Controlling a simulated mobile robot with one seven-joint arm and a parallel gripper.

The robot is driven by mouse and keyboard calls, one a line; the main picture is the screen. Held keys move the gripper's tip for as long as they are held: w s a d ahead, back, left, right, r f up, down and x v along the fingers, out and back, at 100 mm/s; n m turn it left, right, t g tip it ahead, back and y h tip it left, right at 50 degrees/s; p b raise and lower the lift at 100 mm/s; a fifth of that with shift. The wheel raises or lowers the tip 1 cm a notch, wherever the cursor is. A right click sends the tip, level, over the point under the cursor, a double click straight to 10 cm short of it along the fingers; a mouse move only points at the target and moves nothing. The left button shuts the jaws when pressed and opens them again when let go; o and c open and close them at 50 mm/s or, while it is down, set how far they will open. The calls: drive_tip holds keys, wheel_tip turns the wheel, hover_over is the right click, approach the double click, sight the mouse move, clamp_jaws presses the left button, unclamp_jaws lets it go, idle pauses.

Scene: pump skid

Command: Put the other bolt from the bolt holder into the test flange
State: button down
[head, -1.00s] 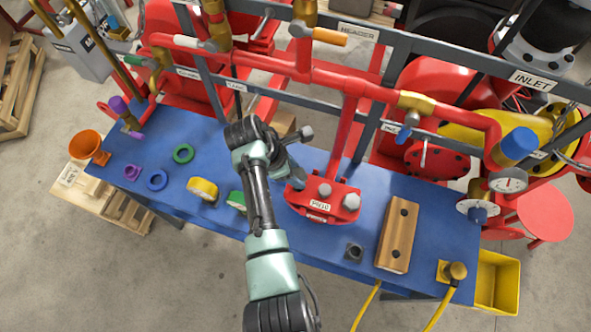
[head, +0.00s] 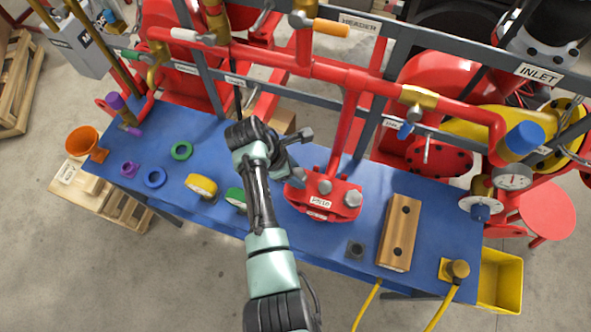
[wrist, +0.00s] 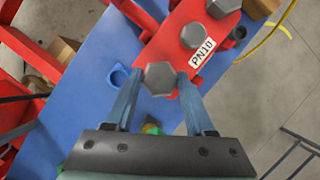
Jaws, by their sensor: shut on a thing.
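My gripper (wrist: 160,82) is shut on a grey hex-headed bolt (wrist: 159,77), its head between the fingertips in the wrist view. The bolt is at the near end of the red test flange (wrist: 172,42), overlapping its edge; its shank is hidden, so I cannot tell whether it is in a hole. Two other grey bolt heads show on the flange, which carries a PN10 label. In the head view the flange (head: 338,207) is just right of my gripper (head: 297,180). The wooden bolt holder (head: 398,232) shows two dark, empty-looking holes.
Red pipework (head: 349,125) rises behind the flange.

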drive_tip(key=shift+f+b, duration=0.8)
drive_tip(key=shift+f, duration=0.4)
drive_tip(key=shift+c, duration=0.9)
unclamp_jaws()
drive_tip(key=b+v, duration=0.1)
drive_tip(key=v, duration=1.2)
drive_tip(key=shift+b, duration=0.4)
